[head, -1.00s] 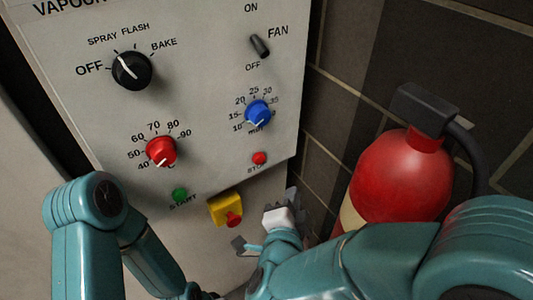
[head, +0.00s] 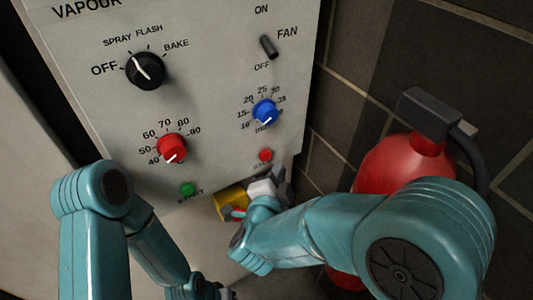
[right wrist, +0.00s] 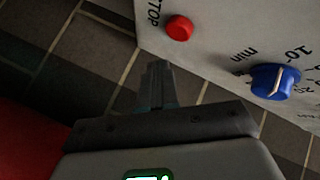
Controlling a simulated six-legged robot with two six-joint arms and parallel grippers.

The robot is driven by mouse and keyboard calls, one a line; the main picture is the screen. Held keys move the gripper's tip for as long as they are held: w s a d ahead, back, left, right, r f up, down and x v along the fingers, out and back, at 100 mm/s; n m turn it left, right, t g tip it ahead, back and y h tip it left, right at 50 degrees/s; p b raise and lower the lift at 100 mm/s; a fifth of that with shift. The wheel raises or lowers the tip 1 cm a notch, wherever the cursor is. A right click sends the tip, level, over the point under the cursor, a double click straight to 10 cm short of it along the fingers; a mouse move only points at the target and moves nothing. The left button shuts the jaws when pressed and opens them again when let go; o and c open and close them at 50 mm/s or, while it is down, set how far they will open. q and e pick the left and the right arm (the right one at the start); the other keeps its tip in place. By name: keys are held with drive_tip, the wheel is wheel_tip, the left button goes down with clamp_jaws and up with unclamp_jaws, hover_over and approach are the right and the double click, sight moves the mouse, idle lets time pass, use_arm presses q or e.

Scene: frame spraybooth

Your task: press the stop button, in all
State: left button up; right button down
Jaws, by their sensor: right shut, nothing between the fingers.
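The stop button (head: 265,155) is a small red round button low on the right of the pale control panel, its label partly hidden in the head view. It also shows at the top of the right wrist view (right wrist: 179,28), beside the STOP lettering. My right gripper (head: 279,184) is just below it in the head view, partly hidden by its own wrist. In the right wrist view its fingers (right wrist: 157,72) are together and empty, with a visible gap to the button. My left arm is at the lower left; its gripper is not clearly in view.
A green start button (head: 188,189) is left of the stop button. A yellow box (head: 231,199) with a red button sits behind my right wrist. Blue (head: 265,111) and red (head: 172,148) dials are above. A red extinguisher (head: 392,164) stands at right by the tiled wall.

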drive_tip(key=shift+w+a, duration=0.5)
drive_tip(key=shift+w, duration=0.3)
drive_tip(key=shift+f, duration=0.1)
idle(1.4)
drive_tip(key=shift+w+a, duration=0.25)
drive_tip(key=shift+w, duration=0.1)
drive_tip(key=shift+w+a, duration=0.3)
drive_tip(key=shift+w, duration=0.1)
idle(0.7)
drive_tip(key=shift+s, duration=0.1)
drive_tip(key=shift+s+d+b, duration=0.55)
drive_tip(key=shift+s+b, duration=0.05)
drive_tip(key=shift+s, duration=0.1)
